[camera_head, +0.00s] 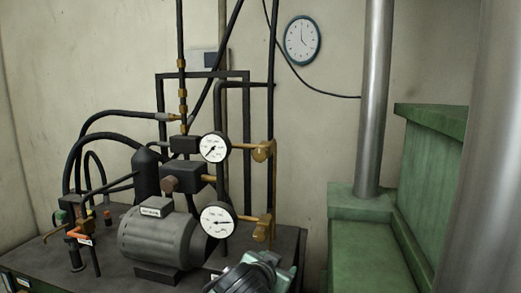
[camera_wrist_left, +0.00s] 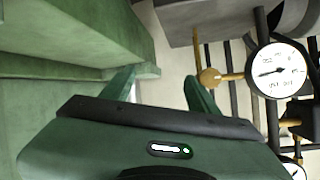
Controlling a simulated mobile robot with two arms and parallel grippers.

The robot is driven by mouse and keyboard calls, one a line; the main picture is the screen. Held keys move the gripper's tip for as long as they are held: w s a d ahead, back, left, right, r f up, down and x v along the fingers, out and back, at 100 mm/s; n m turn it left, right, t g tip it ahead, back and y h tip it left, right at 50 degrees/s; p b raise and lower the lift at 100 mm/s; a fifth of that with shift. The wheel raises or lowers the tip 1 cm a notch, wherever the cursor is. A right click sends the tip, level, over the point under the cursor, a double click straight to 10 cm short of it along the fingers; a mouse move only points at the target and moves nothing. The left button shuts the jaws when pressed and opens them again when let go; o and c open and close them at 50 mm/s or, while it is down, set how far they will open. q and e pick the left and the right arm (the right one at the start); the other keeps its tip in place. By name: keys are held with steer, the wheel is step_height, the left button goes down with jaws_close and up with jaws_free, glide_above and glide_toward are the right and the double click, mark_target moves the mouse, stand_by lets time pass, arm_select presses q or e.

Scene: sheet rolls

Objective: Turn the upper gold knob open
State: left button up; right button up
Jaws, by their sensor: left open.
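The upper gold knob (camera_head: 263,151) sits at the right end of a brass stem beside the upper white gauge (camera_head: 214,147). A lower gold knob (camera_head: 262,228) sits below it, beside the lower gauge (camera_head: 218,221). My left arm's dark and green end shows at the bottom of the head view, below the lower knob. In the left wrist view, which looks upside down, my left gripper (camera_wrist_left: 160,78) is open and empty. A gold knob (camera_wrist_left: 208,77), apparently the lower one, shows just beyond its right finger. The upper knob appears hidden there behind the gripper body. My right gripper is not in view.
A grey motor (camera_head: 160,236) and black hoses fill the bench to the left. A green cabinet (camera_head: 430,160) and a metal pipe (camera_head: 374,100) stand at the right. There is free room between the knobs and the cabinet.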

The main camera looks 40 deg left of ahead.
arm_select(q)
steer(key=w+a+r+n+t+y, duration=0.1)
steer(key=a+r, duration=0.2)
steer(key=r, duration=0.5)
steer(key=w+a+r+n+t+y, duration=0.1)
steer(key=a+r+t, duration=0.15)
steer(key=r, duration=0.55)
steer(key=n+y, duration=0.1)
steer(key=y, duration=0.1)
glide_toward(259, 156)
steer(key=x, duration=0.3)
steer(key=shift+t, duration=0.25)
steer(key=p+x, duration=0.3)
steer(key=x, duration=0.4)
steer(key=shift+a, duration=0.1)
steer(key=shift+w+a, duration=0.15)
steer(key=shift+w, duration=0.2)
steer(key=shift+f, duration=0.1)
jaws_close()
